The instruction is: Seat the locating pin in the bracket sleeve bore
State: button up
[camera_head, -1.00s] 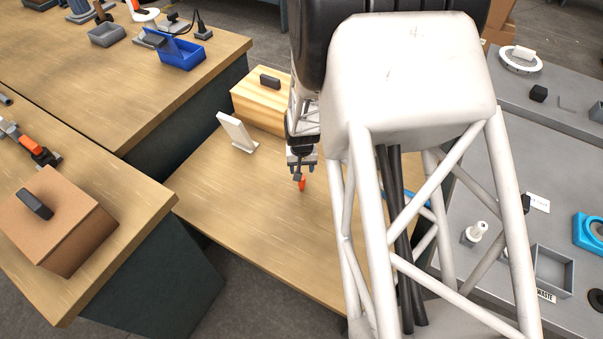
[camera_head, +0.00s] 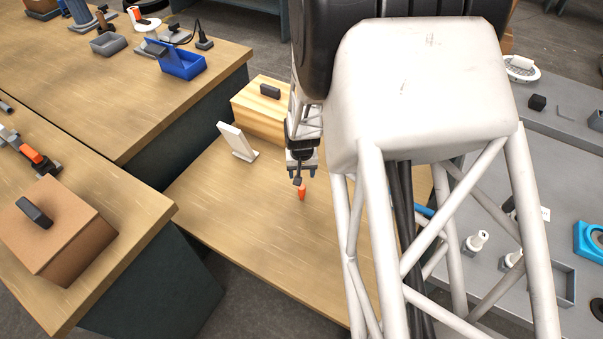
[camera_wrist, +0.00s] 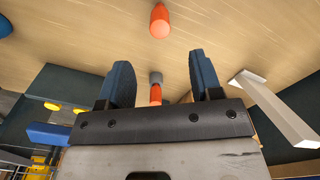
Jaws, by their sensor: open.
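An orange pin-like piece (camera_head: 302,192) is at the wooden bench just below my gripper (camera_head: 298,178). A second orange piece with a grey end (camera_wrist: 155,88) shows in the gap between the fingers of my gripper (camera_wrist: 160,80). Its lower part is hidden by the gripper body. The two blue-black fingers are apart, and neither visibly touches an orange piece. I cannot tell which piece is the locating pin. I cannot make out the bracket sleeve or its bore.
A white tilted stand (camera_head: 238,142) and a wooden box (camera_head: 262,108) with a dark handle are close by on the bench. A brown box (camera_head: 60,235) is on the left bench. The grey bench (camera_head: 545,170) at right holds white cylinders (camera_head: 476,242). The bench front is clear.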

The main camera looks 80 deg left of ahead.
aim_at(302, 187)
jog(key=shift+f, duration=0.1)
jog(key=shift+w+d+f+n+y, duration=0.15)
jog(key=shift+f+n+y, duration=0.1)
jog(key=shift+f+n, duration=0.4)
jog(key=shift+s+d+f+n+y, duration=0.1)
jog(key=shift+f+n+y, duration=0.2)
jog(key=shift+n, duration=0.5)
jog(key=shift+w+d+f+n+y, duration=0.1)
jog(key=shift+d+f+n+y, duration=0.05)
jog(key=shift+f+n, duration=0.5)
jog(key=shift+a+f, duration=0.15)
jog(key=shift+f, duration=1)
jog(key=shift+f, duration=0.1)
jog(key=shift+a+f, duration=0.2)
jog(key=shift+f, duration=1.05)
jog(key=shift+a+f, duration=0.15)
jog(key=shift+f, duration=1.1)
jog(key=shift+c, duration=0.4)
jog(key=c, duration=1)
jog(key=shift+r, duration=0.2)
